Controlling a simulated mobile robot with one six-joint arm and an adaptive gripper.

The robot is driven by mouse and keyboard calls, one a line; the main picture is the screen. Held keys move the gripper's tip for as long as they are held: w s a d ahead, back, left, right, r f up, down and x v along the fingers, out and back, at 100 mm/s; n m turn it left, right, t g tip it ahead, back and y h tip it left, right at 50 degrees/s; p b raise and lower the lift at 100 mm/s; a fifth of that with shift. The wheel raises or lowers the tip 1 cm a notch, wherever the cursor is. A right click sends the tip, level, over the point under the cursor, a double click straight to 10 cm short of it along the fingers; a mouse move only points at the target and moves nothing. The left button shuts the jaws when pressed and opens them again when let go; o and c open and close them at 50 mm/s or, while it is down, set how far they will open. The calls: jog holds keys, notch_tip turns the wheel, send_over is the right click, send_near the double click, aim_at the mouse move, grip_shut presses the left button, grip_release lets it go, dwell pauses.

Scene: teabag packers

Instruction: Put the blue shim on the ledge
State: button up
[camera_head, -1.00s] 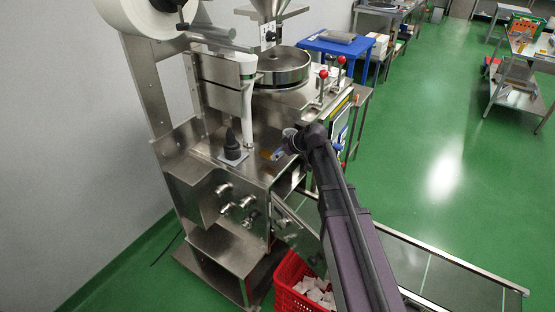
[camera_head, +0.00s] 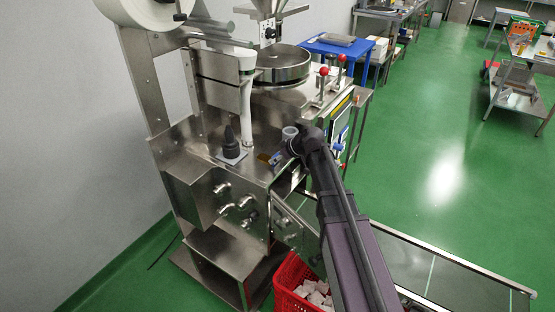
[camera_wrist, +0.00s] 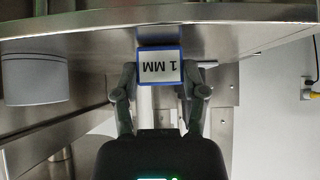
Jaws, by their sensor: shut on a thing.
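The blue shim (camera_wrist: 146,52) is a small blue-edged block with a white face marked "1 MM", upside down in the wrist view. My gripper (camera_wrist: 160,78) is shut on it, with one dark finger on each side. In the wrist view the shim is at the edge of a broad steel surface (camera_wrist: 235,40); I cannot tell whether it touches it. In the head view my gripper (camera_head: 279,159) is low over the front of the steel machine's flat top (camera_head: 258,172). The shim is too small there to make out. Which surface is the ledge is unclear.
A black cone-shaped part on a white plate (camera_head: 231,152) stands left of my gripper. A white tube (camera_head: 246,100) rises behind it. A grey cylinder (camera_wrist: 38,80) shows left in the wrist view. A red crate (camera_head: 290,297) with white packets is below.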

jog(key=shift+f, duration=0.2)
jog(key=o, duration=1.1)
jog(key=shift+r, duration=0.15)
jog(key=shift+r, duration=0.15)
jog(key=shift+s+d+r+p, duration=0.25)
jog(key=shift+d+r+p, duration=0.1)
jog(key=shift+r+p, duration=0.15)
jog(key=p+v, duration=0.7)
jog(key=v, duration=0.3)
jog(key=shift+s+d+r, duration=0.1)
jog(key=shift+s+d, duration=0.05)
jog(key=shift+d, duration=0.15)
